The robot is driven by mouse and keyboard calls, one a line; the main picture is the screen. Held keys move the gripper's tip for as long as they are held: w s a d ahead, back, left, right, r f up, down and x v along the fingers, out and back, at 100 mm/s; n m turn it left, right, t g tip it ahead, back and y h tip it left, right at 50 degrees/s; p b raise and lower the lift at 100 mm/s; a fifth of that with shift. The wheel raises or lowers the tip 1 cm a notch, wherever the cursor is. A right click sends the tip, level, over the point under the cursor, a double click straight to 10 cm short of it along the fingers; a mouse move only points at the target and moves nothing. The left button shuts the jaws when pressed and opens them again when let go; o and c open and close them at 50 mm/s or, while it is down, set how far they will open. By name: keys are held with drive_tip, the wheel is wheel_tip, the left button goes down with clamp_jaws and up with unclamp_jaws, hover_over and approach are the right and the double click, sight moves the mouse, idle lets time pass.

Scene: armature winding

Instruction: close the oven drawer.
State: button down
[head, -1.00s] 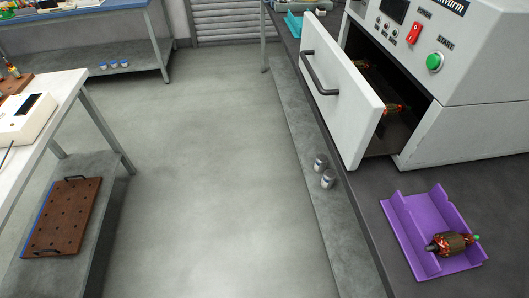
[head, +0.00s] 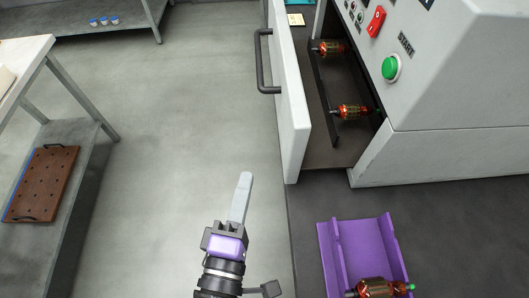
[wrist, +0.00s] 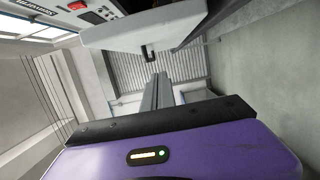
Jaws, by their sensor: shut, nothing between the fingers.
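The oven drawer (head: 293,95) stands pulled out of the white oven (head: 440,145), its white front facing left with a dark bar handle (head: 262,62). Two armatures lie on the dark tray inside, a far one (head: 330,47) and a near one (head: 352,111). My gripper (head: 243,185) is shut and empty, below and left of the drawer front in the head view, apart from it. In the wrist view, the drawer front (wrist: 140,32) and its handle (wrist: 148,54) show ahead of my shut fingers (wrist: 157,92).
A purple holder (head: 335,262) with an armature (head: 375,288) sits on the dark bench (head: 460,210), right of my gripper. A brown perforated board (head: 42,183) lies on the left table's lower shelf. The floor (head: 180,120) between the tables is clear.

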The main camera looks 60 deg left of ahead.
drive_tip(key=w+a+p, duration=0.3)
drive_tip(key=w+a, duration=0.2)
drive_tip(key=w, duration=0.5)
drive_tip(key=shift+a+p, duration=0.2)
drive_tip(key=shift+p, duration=0.15)
